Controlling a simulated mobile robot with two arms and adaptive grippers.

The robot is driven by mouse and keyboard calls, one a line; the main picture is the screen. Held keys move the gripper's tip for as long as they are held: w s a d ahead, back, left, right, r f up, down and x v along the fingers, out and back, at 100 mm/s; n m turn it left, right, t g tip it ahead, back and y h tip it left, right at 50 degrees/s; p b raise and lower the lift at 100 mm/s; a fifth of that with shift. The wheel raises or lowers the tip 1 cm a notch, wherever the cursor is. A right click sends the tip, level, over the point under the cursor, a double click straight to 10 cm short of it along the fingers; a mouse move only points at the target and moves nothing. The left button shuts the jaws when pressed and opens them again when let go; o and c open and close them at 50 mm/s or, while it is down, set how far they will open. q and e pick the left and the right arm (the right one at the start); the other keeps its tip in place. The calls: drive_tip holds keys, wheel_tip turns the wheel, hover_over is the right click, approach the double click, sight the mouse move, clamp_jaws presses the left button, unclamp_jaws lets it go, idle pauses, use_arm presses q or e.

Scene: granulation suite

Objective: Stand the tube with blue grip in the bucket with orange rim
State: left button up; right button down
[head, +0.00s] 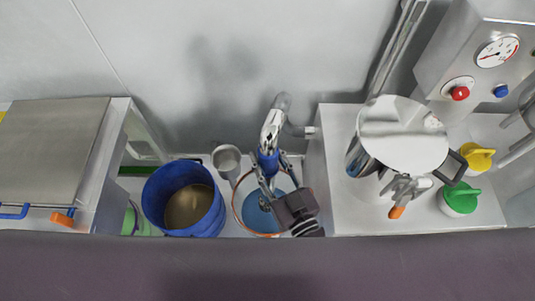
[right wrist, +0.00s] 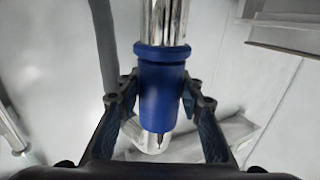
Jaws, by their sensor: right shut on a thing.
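The tube with blue grip is a shiny metal pipe. Its blue grip (head: 268,162) shows in the head view, and the grip fills the middle of the right wrist view (right wrist: 160,92). My right gripper (head: 270,178) is shut on the blue grip, one finger on each side. The tube looks roughly upright, over the opening of the bucket with orange rim (head: 236,205). The bucket has a blue inside. The tube's lower end is partly hidden by my gripper, and I cannot tell whether it touches the bucket's floor. My left gripper is not in view.
A blue drum (head: 152,205) with brown contents stands left of the bucket. A small grey cup (head: 227,160) is close behind it. A steel cabinet (head: 50,150) is at the left. At the right, a bench (head: 335,205) holds a lidded steel vessel (head: 400,140).

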drive_tip(key=shift+f+b, duration=4.9)
drive_tip(key=shift+f, duration=2.3)
drive_tip(key=c, duration=1.2)
unclamp_jaws()
drive_tip(key=shift+c, duration=0.2)
approach(271, 188)
drive_tip(key=shift+w+f, duration=0.25)
drive_tip(key=shift+w, duration=0.05)
drive_tip(key=shift+a, duration=0.1)
